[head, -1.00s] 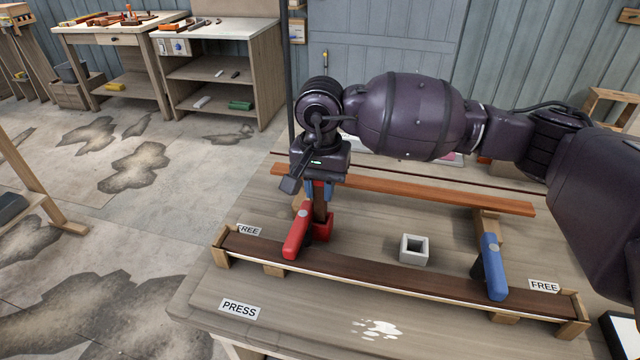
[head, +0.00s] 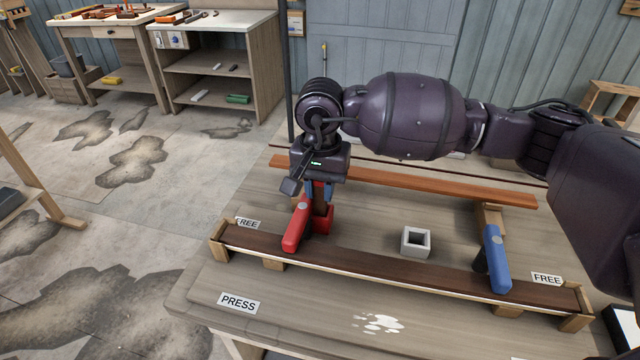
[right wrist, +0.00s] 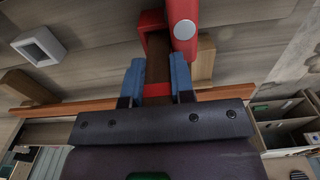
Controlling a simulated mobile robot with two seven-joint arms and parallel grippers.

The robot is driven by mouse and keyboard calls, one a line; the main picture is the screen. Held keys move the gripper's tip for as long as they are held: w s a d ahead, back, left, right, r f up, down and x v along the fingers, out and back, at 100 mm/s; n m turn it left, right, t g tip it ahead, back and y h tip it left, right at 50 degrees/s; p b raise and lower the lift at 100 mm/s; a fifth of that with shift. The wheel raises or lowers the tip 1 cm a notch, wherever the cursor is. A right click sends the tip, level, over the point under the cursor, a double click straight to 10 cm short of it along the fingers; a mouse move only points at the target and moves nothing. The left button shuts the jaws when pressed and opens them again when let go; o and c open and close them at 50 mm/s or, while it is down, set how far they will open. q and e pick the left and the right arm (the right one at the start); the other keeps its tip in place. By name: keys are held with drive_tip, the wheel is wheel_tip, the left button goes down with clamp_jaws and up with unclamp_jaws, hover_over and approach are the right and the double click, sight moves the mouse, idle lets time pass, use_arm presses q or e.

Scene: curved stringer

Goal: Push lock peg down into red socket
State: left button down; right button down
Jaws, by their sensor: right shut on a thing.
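The lock peg (head: 319,207) is a dark brown upright bar with a red band, and the band shows in the right wrist view (right wrist: 157,90). Its lower end is in the mouth of the red socket (head: 325,219), whose rim also shows in the right wrist view (right wrist: 150,20). How deep it sits is hard to tell. My right gripper (head: 318,190) points down above the socket, with its blue fingers shut on the peg (right wrist: 157,68). A red clamp handle (head: 296,226) stands close beside the socket. My left gripper is out of view.
A dark curved strip (head: 400,267) runs along the bench front between wooden end blocks. A grey square socket (head: 415,241) and a blue handle (head: 496,258) stand to the right. An orange-brown board (head: 440,185) lies behind. The bench's front left is clear around the PRESS label (head: 239,303).

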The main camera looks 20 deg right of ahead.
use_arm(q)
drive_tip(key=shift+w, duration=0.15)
use_arm(e)
drive_tip(key=shift+r, duration=0.35)
drive_tip(key=shift+r+p, duration=0.35)
drive_tip(key=shift+r, duration=0.25)
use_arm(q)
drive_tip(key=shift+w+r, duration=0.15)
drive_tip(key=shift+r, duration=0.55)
use_arm(e)
drive_tip(key=shift+r, duration=0.45)
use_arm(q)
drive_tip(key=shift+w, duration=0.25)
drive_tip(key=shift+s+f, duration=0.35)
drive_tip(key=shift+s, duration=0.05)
use_arm(e)
drive_tip(key=shift+f, duration=0.1)
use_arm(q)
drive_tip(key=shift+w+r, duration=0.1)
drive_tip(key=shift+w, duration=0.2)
